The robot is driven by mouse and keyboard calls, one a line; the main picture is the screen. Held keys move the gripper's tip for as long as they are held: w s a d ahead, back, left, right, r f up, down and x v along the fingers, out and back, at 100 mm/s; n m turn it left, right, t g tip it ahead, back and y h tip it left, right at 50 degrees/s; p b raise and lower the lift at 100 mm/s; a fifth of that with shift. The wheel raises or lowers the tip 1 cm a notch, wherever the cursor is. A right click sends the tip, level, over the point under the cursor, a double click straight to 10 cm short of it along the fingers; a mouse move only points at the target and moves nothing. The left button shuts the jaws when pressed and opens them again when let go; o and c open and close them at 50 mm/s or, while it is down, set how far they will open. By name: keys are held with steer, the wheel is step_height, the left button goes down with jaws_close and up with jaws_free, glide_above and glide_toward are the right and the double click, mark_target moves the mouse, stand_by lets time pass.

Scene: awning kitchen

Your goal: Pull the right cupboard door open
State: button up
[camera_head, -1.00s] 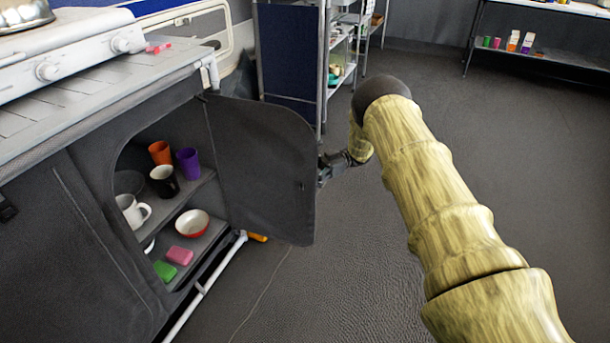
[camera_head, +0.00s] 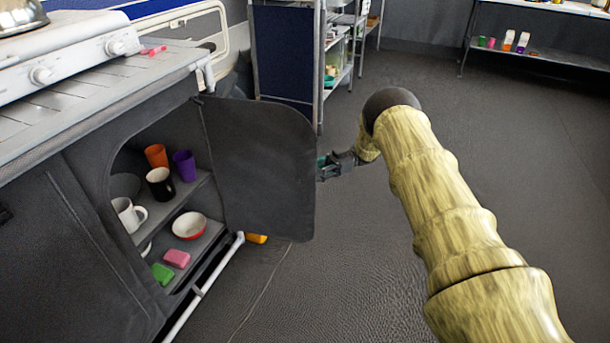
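The right cupboard door (camera_head: 258,165) is a dark grey panel with a rounded top corner. It stands wide open, swung out to the right from its hinge side. My gripper (camera_head: 324,170) is at the door's outer edge, on its far side, and partly hidden behind the panel. I cannot tell whether its fingers touch the door or are open or shut. The cupboard opening (camera_head: 120,160) shows two shelves holding an orange cup (camera_head: 156,156), a purple cup (camera_head: 184,165), a black mug (camera_head: 160,184), a white mug (camera_head: 128,214) and a red-white bowl (camera_head: 189,226).
A white stove (camera_head: 70,50) stands on the counter above the cupboard. A blue-sided shelf rack (camera_head: 284,55) stands behind the door. A white pole (camera_head: 205,290) runs along the cupboard's base. The floor (camera_head: 340,270) in front and to the right is clear.

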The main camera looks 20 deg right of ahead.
steer(key=w+d, duration=0.1)
steer(key=d, duration=0.7)
steer(key=shift+d+r, duration=0.15)
steer(key=shift+d, duration=0.2)
